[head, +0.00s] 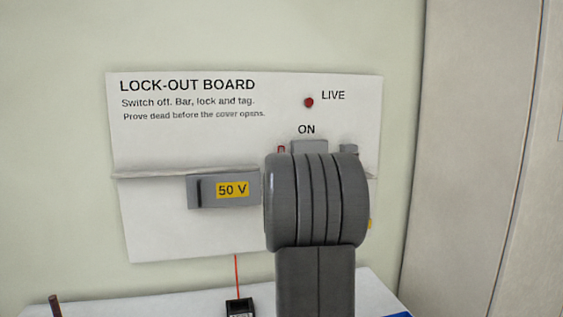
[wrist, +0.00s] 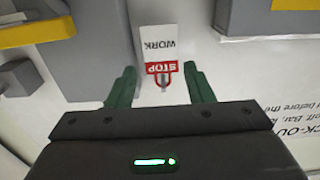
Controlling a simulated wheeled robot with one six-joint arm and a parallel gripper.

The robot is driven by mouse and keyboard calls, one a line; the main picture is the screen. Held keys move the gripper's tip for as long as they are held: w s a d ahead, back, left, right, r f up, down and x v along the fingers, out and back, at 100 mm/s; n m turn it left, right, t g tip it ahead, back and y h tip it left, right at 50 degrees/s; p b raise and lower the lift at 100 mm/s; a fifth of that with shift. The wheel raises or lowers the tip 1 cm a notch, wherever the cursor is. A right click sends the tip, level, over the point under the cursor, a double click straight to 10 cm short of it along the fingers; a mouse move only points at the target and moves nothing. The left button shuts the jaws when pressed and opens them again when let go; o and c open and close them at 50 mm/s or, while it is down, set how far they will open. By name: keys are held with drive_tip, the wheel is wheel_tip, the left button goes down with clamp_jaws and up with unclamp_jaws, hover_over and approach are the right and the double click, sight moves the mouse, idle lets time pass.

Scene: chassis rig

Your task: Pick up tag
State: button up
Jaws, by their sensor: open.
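The tag (wrist: 162,50) is a small white card with a red band reading STOP and the word WORK, upside down in the wrist view. A slot or loop shows at its red end. My gripper (wrist: 163,80) is open, with its two green fingers apart. The tag's red end lies in line with the gap between the fingertips, with space on both sides. I cannot tell how deep the tag is between them. In the head view my arm hides the tag and the gripper.
A grey box marked 50 V (head: 208,192) sits left of my arm. A red lamp marked LIVE (head: 308,102) is above it. A small black device (head: 240,307) with a red lead stands on the surface below.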

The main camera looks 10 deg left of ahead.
drive_tip(key=p+x, duration=0.1)
drive_tip(key=x, duration=0.4)
drive_tip(key=shift+s, duration=0.1)
drive_tip(key=c, duration=0.6)
